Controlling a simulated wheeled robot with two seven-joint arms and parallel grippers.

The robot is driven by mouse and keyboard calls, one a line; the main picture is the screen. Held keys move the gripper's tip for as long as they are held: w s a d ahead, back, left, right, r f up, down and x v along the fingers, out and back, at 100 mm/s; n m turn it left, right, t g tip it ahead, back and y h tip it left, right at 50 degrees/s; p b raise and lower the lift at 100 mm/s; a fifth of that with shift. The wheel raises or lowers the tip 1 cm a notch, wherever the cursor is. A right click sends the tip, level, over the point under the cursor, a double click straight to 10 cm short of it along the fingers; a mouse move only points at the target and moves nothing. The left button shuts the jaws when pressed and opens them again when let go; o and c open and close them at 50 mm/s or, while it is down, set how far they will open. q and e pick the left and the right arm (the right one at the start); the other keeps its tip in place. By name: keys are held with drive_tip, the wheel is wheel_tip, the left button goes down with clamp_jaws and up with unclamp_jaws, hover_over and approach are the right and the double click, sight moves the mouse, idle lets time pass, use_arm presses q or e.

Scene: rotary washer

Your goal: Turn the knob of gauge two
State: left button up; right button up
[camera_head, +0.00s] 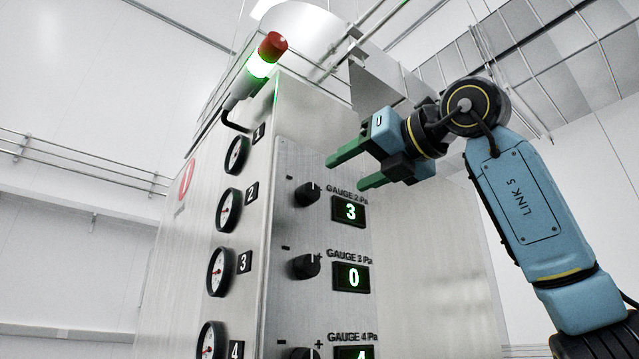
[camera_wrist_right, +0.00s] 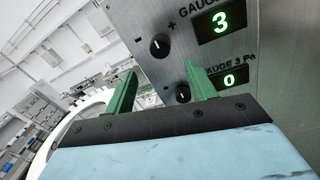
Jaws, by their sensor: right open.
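The gauge two knob (camera_head: 307,194) is a black round knob with a white mark, on the metal panel left of the gauge two display (camera_head: 350,211), which reads 3. The same knob (camera_wrist_right: 159,46) shows in the right wrist view, beyond the fingertips. My right gripper (camera_head: 346,167) is open and empty, with green fingers, up and to the right of the knob and apart from it. In the right wrist view the open right gripper (camera_wrist_right: 160,82) has its fingers spread below the knob. My left gripper is not in view.
The gauge three knob (camera_head: 306,266) and its display (camera_head: 352,277), reading 0, sit below. A gauge four knob (camera_head: 304,353) is at the bottom edge. Round dials (camera_head: 229,210) line the cabinet's left face.

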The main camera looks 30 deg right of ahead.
sight(313, 192)
drive_tip(key=w, duration=0.2)
drive_tip(key=w+p, duration=0.1)
drive_tip(key=w, duration=0.2)
drive_tip(key=w+a+p, duration=0.1)
drive_tip(key=w, duration=0.1)
drive_tip(key=shift+w, duration=0.3)
drive_tip(key=shift+w+a, duration=0.1)
drive_tip(key=shift+w, duration=0.35)
drive_tip(key=shift+c, duration=0.3)
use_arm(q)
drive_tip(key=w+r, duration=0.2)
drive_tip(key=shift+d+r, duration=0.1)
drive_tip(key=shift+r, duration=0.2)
use_arm(e)
drive_tip(key=c, duration=0.9)
